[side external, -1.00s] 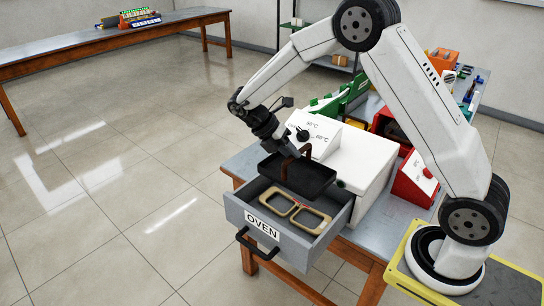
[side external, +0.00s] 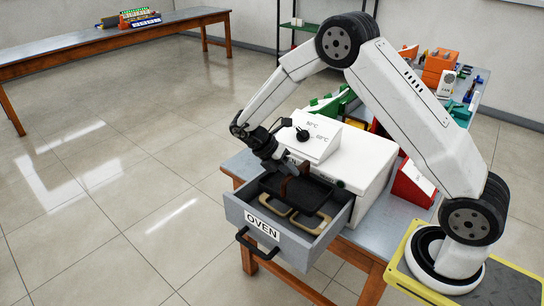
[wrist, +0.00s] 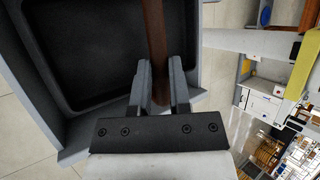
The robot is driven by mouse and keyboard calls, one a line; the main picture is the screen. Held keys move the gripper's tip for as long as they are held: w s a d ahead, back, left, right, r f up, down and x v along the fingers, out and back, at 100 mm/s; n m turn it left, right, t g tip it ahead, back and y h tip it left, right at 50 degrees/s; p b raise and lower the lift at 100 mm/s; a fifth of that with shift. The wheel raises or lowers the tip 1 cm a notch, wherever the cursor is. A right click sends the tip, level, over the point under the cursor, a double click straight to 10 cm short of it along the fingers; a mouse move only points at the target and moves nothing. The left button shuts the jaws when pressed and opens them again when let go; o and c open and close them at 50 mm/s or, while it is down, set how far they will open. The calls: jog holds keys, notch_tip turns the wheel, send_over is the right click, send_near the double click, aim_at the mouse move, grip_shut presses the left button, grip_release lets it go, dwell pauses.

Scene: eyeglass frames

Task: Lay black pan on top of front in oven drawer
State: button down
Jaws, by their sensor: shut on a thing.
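The black pan (side external: 310,193) is inside the open oven drawer (side external: 240,211), low over the tan eyeglass front (side external: 310,223). It covers the rear part of the front, and the front's near edge shows beyond it. I cannot tell whether the pan touches the front. My gripper (side external: 287,178) is shut on the pan's brown handle (side external: 284,187). In the wrist view the brown handle (wrist: 155,45) lies between my gripper's two fingers (wrist: 160,82), with the pan's dark floor (wrist: 85,45) beside it.
The white oven (side external: 350,160) with its dial box (side external: 318,142) stands right behind the drawer. The drawer's black handle (side external: 258,250) sticks out in front. A red box (side external: 412,187) stands to the right on the table.

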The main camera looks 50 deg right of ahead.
aim_at(293, 193)
jog(key=shift+f, duration=3.2)
jog(key=shift+f, duration=0.25)
jog(key=shift+c, duration=2.4)
grip_release()
jog(key=shift+v, duration=3.9)
